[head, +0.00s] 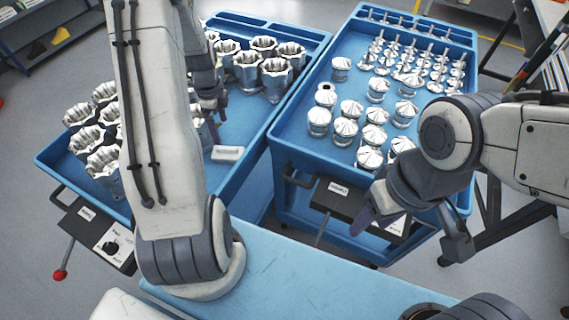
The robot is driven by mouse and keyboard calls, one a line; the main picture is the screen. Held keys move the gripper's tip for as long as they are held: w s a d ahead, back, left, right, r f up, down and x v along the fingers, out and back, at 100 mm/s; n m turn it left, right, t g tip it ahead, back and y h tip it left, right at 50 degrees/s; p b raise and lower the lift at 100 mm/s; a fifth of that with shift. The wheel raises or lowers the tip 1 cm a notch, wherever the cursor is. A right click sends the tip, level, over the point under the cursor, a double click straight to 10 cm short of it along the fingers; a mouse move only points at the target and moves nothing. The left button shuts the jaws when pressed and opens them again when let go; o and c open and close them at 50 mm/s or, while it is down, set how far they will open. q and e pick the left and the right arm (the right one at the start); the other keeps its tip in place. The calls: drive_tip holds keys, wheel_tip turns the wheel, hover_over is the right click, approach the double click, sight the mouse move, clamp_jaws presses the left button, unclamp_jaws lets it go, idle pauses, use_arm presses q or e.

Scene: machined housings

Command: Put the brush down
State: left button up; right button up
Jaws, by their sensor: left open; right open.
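A small white block-shaped item (228,153), which looks like the brush, lies on the floor of the left blue tray. Its bristles cannot be made out. My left gripper (214,106) is open over that tray, just behind the white item and apart from it. My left forearm hides part of this gripper. My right gripper (408,238) is open and empty, with its fingers spread in front of the right blue cart.
The left tray (257,138) holds several machined housings (277,77) at the back and left. The right cart (287,112) carries several shiny conical parts (375,135). Bare tray floor lies around the white item. A blue surface (300,275) is in front.

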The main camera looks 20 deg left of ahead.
use_arm(q)
drive_tip(key=s+d+r+n, duration=0.2)
drive_tip(key=d+r, duration=0.4)
drive_tip(key=d, duration=0.6)
drive_tip(key=s+d+r+n, duration=0.1)
drive_tip(key=s+d+r, duration=0.35)
drive_tip(key=d, duration=0.85)
drive_tip(key=s+d+r+n, duration=0.2)
drive_tip(key=s+d, duration=0.2)
drive_tip(key=s, duration=0.3)
drive_tip(key=s+d+r+n+h, duration=0.1)
drive_tip(key=s+d+r+n, duration=0.1)
drive_tip(key=s+d, duration=0.3)
drive_tip(key=s+r, duration=0.1)
drive_tip(key=s, duration=0.1)
drive_tip(key=shift+s+r, duration=0.3)
drive_tip(key=shift+s, duration=0.05)
drive_tip(key=shift+o, duration=0.3)
drive_tip(key=shift+w, duration=0.1)
